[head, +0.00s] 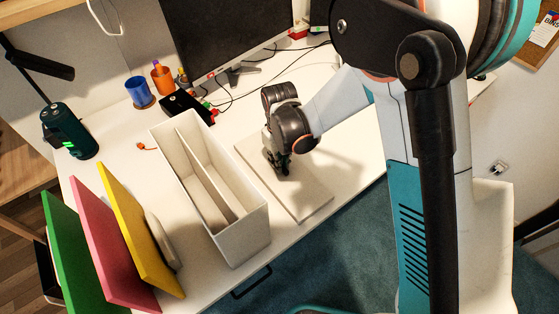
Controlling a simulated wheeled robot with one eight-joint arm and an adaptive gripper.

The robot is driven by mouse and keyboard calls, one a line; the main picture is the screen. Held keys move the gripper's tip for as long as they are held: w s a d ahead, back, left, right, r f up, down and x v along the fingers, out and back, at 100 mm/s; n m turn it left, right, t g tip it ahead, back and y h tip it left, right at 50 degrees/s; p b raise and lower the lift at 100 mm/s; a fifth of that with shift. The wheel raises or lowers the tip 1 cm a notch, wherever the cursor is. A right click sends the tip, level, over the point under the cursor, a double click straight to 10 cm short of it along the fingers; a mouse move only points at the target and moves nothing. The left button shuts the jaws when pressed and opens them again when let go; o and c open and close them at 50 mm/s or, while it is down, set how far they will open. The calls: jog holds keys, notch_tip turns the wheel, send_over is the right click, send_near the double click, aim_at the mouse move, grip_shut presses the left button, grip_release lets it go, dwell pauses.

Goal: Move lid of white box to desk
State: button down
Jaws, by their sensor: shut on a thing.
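The white box (253,238) stands open on the white desk (190,285), with a divider inside and nothing visible in it. Its flat white lid (307,205) is to the right of the box, at or close to the desk surface; I cannot tell if it touches. My gripper (282,168) points down over the middle of the lid and is shut on it. The fingertips are small and dark here, so the exact grip point is hidden.
Green, pink (110,240) and yellow (140,230) panels stand at the left front. A blue cup (139,91), an orange cup (162,79) and a monitor (235,35) stand at the back. A dark green device (69,132) stands at the left. Cables cross the desk behind my gripper.

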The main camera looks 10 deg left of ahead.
jog(key=shift+f, duration=0.15)
jog(key=c, duration=1.7)
grip_release()
jog(key=shift+o, duration=0.2)
notch_tip(320, 180, up, 12)
jog(key=p, duration=0.4)
jog(key=shift+r, duration=0.2)
